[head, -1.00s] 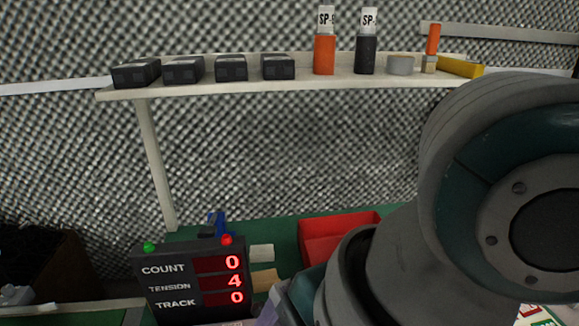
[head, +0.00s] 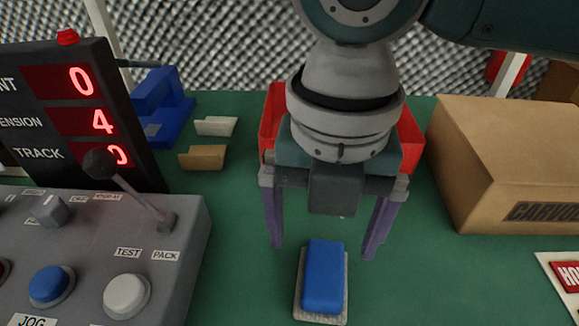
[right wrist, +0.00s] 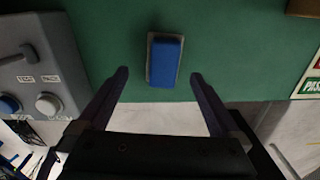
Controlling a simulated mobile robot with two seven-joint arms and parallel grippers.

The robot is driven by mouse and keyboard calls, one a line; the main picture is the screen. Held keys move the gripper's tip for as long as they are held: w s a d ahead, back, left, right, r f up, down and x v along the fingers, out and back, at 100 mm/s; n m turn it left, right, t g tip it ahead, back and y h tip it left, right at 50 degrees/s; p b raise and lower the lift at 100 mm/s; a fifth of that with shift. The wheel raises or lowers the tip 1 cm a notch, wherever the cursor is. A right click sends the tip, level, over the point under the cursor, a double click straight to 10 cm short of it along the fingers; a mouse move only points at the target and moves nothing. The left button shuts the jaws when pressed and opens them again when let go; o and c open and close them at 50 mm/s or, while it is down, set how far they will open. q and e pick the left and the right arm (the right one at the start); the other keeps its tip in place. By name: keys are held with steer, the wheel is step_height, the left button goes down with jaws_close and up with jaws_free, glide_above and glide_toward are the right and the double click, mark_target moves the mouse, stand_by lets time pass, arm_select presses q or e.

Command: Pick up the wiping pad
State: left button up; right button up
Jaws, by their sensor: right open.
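The wiping pad (head: 324,277) is a blue block on a grey base. It lies on the green work surface, low in the middle of the head view. It also shows at the top middle of the right wrist view (right wrist: 165,62). My right gripper (head: 322,252) is open and empty, with its two fingers pointing down. In the head view the fingers are above and behind the pad, spread wider than it. In the right wrist view the pad lies beyond the fingertips, in line with the gap between them. My left gripper is not in view.
A control panel (head: 190,235) with a lever stands left, below a display (head: 130,125). A cardboard box (head: 470,180) stands right. A red bin (head: 411,145) is behind my gripper. Blue (head: 160,105), white (head: 215,126) and tan (head: 202,158) pieces lie at back left. Green surface around the pad is clear.

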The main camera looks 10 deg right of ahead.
mark_target(325, 268)
steer(key=f+b, duration=0.1)
steer(key=f, duration=0.1)
steer(key=f+b, duration=0.1)
steer(key=f, duration=0.4)
steer(key=shift+s+d+b, duration=0.2)
steer(key=shift+s+b, duration=0.2)
steer(key=shift+r, duration=0.1)
steer(key=shift+c, duration=0.2)
steer(key=c, duration=1.3)
step_height(325, 268, up, 20)
steer(key=p, duration=0.8)
steer(key=shift+r, duration=0.1)
